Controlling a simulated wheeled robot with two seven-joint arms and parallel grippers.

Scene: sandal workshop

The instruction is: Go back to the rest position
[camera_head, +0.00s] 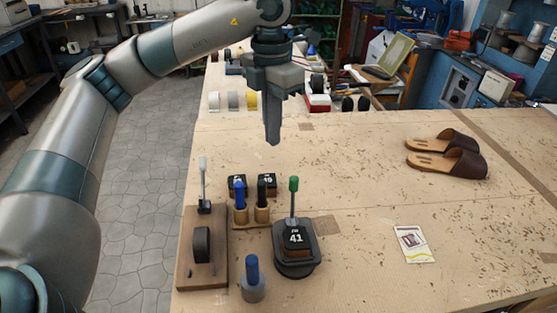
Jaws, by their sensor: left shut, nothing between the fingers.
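My left gripper (272,139) hangs over the far part of the workbench (362,160), pointing down. Its fingers are shut together with nothing between them. My left arm comes in from the left edge and arches across the top of the view. Below and nearer than the gripper stand several small tools, apart from it. My right gripper does not show.
A wooden board (215,268) holds a dark wheel. A blue-topped peg (253,282) stands in front. Brown sandals (447,155) and a card (413,244) lie right. The bench's middle is mostly clear.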

